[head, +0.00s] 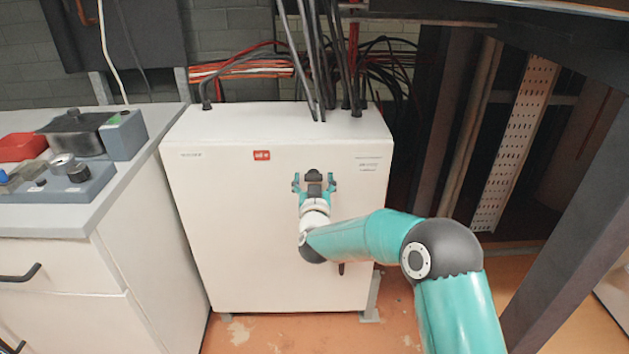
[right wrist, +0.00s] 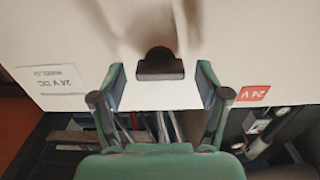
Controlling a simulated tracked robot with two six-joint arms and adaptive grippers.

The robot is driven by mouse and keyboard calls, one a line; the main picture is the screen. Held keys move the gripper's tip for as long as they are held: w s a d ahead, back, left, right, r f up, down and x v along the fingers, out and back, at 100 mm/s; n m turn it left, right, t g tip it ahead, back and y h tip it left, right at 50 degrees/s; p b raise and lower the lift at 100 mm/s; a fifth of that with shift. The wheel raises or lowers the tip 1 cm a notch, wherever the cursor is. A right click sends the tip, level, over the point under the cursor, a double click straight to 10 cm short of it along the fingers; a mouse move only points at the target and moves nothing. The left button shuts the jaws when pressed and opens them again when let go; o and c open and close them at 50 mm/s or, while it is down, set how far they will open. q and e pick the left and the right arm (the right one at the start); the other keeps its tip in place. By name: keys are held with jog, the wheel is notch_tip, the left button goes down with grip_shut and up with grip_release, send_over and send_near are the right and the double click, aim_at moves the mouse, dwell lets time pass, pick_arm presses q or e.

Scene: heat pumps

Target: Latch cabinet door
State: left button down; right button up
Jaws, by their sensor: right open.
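The white cabinet (head: 235,230) stands in the middle of the head view, its front door looking flush. My right gripper (head: 314,183) is in front of the door's upper part. In the right wrist view, my right gripper (right wrist: 160,86) has its fingers spread wide, with nothing held. A dark block (right wrist: 160,65) shows against the white front, between and just beyond the fingertips; it may be the latch, and I cannot tell whether it is turned. A small dark piece (head: 341,268) shows low on the front, partly hidden by my right arm. My left gripper is out of view.
A grey counter (head: 60,222) with a red bin (head: 22,147) and instruments stands at the left. Dark cables (head: 318,70) rise from the cabinet top. A dark metal frame (head: 575,260) stands at the right. Some floor before the cabinet is bare.

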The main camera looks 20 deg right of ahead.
jog(key=shift+c, duration=0.2)
jog(key=c, duration=1.1)
jog(key=shift+d, duration=0.1)
jog(key=shift+f+m+b, duration=0.2)
jog(key=shift+m+b, duration=0.4)
jog(key=shift+b, duration=0.25)
jog(key=shift+d+f+m+b, duration=0.1)
jog(key=shift+d+m+b, duration=0.05)
jog(key=shift+m+b, duration=3.9)
jog(key=shift+d+f+m+b, duration=0.1)
jog(key=shift+m+b, duration=3.65)
jog(key=shift+m, duration=0.6)
